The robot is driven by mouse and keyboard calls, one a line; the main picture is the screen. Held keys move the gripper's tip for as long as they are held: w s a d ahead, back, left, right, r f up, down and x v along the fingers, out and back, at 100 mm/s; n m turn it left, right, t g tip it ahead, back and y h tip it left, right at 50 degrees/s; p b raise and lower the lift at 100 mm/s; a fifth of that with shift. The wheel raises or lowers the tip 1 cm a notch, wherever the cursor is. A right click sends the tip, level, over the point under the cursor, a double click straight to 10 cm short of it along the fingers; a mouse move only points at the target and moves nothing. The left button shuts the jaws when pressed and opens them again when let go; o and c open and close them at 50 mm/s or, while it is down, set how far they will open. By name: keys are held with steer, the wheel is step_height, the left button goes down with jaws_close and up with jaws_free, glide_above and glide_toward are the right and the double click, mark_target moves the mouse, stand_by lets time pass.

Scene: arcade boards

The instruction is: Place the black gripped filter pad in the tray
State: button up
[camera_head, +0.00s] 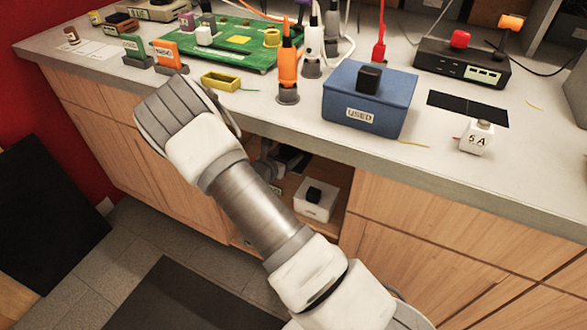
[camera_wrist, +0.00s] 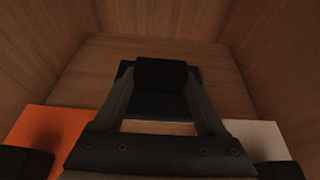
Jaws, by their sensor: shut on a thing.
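My gripper (camera_wrist: 160,100) is shut on the black filter pad (camera_wrist: 162,76), gripping its raised black block. The flat part of the pad shows beneath the block, inside a wood-walled space in the wrist view. In the head view my arm bends over the counter edge and down to the open cabinet, where my gripper is mostly hidden. I cannot tell for sure which thing is the tray. An orange surface (camera_wrist: 48,130) lies left of my gripper and a white surface (camera_wrist: 262,138) lies right of it.
A white box (camera_head: 318,210) with a black knob stands in the cabinet opening. The cabinet's wooden walls (camera_wrist: 265,40) enclose my gripper closely. On the counter above stand a blue box (camera_head: 350,114) marked USED, a green board (camera_head: 228,45) and a white 5 A block (camera_head: 476,140).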

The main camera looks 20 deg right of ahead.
mark_target(288, 180)
step_height(288, 180, down, 7)
steer(key=shift+f+b, duration=0.15)
steer(key=shift+b, duration=1)
steer(key=shift+f, duration=0.2)
steer(key=o, duration=1.4)
steer(key=shift+o, duration=0.2)
